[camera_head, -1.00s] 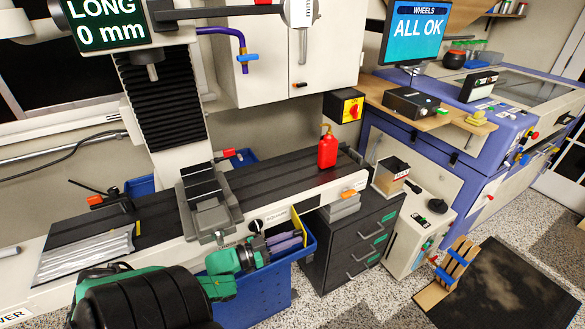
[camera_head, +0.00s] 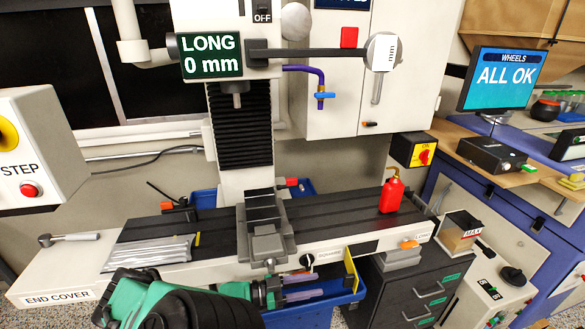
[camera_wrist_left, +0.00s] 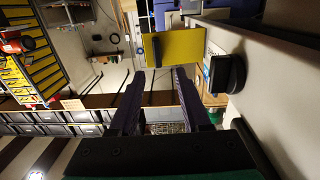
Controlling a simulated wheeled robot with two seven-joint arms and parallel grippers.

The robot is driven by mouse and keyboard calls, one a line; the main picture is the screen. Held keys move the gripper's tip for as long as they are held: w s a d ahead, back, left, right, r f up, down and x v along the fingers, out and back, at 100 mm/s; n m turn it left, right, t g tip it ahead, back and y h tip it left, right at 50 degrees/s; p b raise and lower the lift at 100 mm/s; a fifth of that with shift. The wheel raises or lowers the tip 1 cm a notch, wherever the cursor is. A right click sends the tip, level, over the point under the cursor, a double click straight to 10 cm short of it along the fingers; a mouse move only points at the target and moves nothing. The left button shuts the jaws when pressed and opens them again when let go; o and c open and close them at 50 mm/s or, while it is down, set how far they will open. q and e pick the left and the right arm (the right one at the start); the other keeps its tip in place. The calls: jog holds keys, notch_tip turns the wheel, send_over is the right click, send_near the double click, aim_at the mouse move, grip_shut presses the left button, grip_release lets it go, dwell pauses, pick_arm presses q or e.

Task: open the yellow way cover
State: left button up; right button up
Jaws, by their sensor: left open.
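The yellow way cover (camera_head: 350,275) is a thin upright plate at the front of the machine table, above the blue bin. In the left wrist view the yellow plate (camera_wrist_left: 180,46) is seen face-on, with a dark handle (camera_wrist_left: 156,47) on its left part. My left gripper (camera_head: 314,292) is to the left of the plate in the head view, its fingers pointing towards it. In the left wrist view the gripper (camera_wrist_left: 160,76) is open, its purple fingers apart with nothing between them. The plate lies beyond the fingertips, apart from them as far as I see. My right gripper is out of view.
The machine table (camera_head: 330,222) carries a vise (camera_head: 265,230) and a red bottle (camera_head: 391,194). A blue bin (camera_head: 345,297) is below the front edge. A dark drawer cabinet (camera_head: 400,290) stands to the right. A dark knob (camera_wrist_left: 226,73) sits right of the plate in the wrist view.

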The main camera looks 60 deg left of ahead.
pick_arm(q)
jog(key=v, duration=0.6)
dwell(0.3)
